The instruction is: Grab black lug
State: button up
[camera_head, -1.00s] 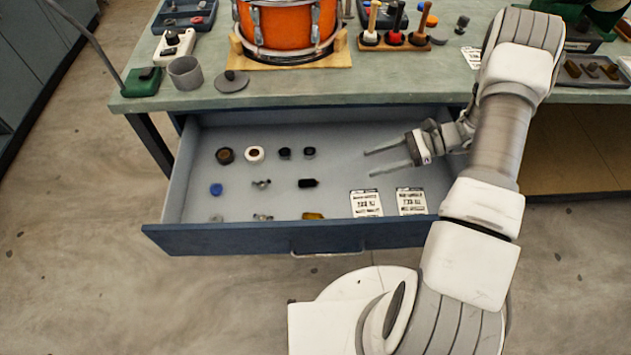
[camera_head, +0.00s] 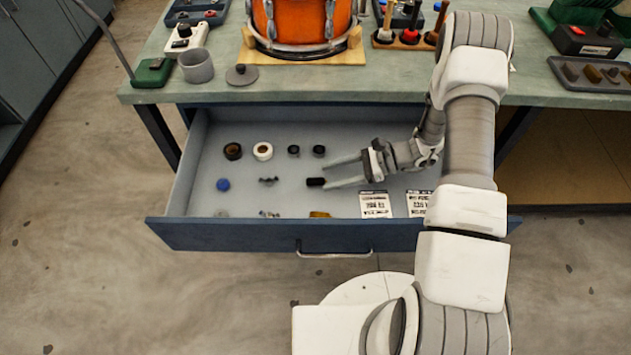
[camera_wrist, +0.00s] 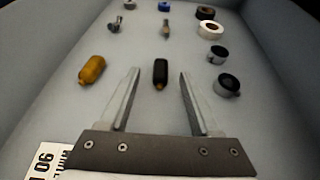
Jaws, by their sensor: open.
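The black lug (camera_head: 315,182), a small dark cylinder, lies on the floor of the open drawer. In the wrist view the lug (camera_wrist: 160,70) shows between my two fingertips, its brownish end toward me. My gripper (camera_head: 332,173) is open and empty, reaching in from the right. In the head view its lower fingertip overlaps the lug's right end. The wrist view shows the gripper (camera_wrist: 160,88) with both fingers spread and space on each side of the lug. I cannot tell how high the fingers are above the drawer floor.
The drawer (camera_head: 230,235) also holds a yellow-brown piece (camera_wrist: 92,69), black rings (camera_wrist: 227,85), a white ring (camera_head: 263,151), a brown ring (camera_head: 233,151), a blue piece (camera_head: 223,185), metal parts and label cards (camera_head: 375,204). The bench top (camera_head: 400,88) overhangs its back.

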aim_at(316, 179)
jog(key=x, duration=0.3)
jog(key=shift+a, duration=0.2)
grip_shut()
jog(key=shift+w, duration=0.1)
